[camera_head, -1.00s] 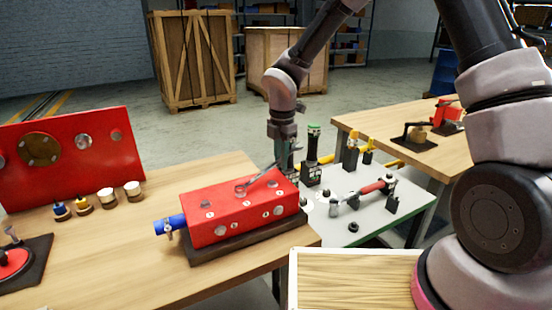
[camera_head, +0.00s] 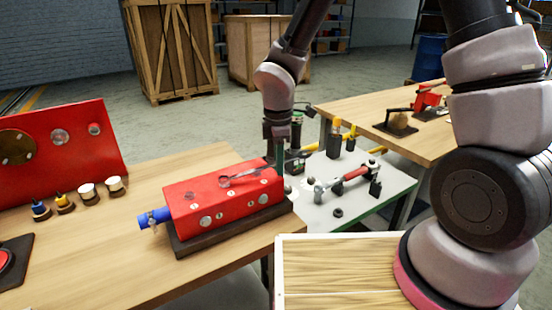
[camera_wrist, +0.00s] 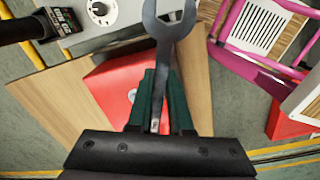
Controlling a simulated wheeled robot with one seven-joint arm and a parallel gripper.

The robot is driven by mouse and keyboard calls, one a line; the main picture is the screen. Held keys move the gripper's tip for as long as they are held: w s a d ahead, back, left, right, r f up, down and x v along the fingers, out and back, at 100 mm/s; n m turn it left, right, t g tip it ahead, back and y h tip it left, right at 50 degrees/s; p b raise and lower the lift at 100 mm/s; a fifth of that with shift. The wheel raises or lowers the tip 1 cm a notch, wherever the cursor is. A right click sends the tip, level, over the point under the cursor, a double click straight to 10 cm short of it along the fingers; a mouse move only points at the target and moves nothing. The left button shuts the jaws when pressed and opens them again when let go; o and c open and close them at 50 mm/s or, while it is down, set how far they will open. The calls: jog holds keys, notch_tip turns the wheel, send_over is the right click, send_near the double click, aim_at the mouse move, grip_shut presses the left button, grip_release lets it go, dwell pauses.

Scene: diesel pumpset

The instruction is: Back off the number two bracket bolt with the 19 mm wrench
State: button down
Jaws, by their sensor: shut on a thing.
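My gripper (camera_head: 279,156) is shut on a steel open-ended wrench (camera_head: 240,177), just at the right end of the red block (camera_head: 225,203). The wrench reaches left across the top of the block. I cannot tell whether its jaw touches a bolt. In the wrist view my gripper's green fingers (camera_wrist: 157,115) grip the wrench handle, and its open jaw (camera_wrist: 168,25) points away from me. The red block shows partly behind the fingers. Several round bolt heads, one of them a front bolt (camera_head: 205,223), dot the block; I cannot read which is number two.
A blue cylinder (camera_head: 153,217) sticks out at the block's left end. A white-topped stand (camera_head: 350,212) with a red-handled tool (camera_head: 350,175) and dark holders is at right. A red panel (camera_head: 65,150) and small pots (camera_head: 88,193) stand at left. The table front is clear.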

jog(key=shift+s, duration=0.15)
jog(key=shift+f, duration=0.55)
dwell(0.5)
jog(key=shift+w+a+f+n, duration=0.15)
jog(key=shift+w+n, duration=0.3)
jog(key=shift+w, duration=0.25)
jog(key=shift+w+a+n, duration=0.15)
jog(key=shift+w+n, duration=0.3)
jog(key=shift+w, duration=0.25)
jog(key=w+n, duration=0.1)
jog(key=w+a+n, duration=0.1)
jog(key=w+n, duration=0.1)
jog(key=shift+w+a, duration=0.2)
jog(key=shift+a, duration=0.15)
jog(key=shift+w+a+n, duration=1)
jog(key=shift+w+n, duration=0.15)
jog(key=shift+n, duration=0.05)
jog(key=shift+w+a+n, duration=0.6)
jog(key=shift+a+n, duration=0.15)
jog(key=shift+n, duration=0.05)
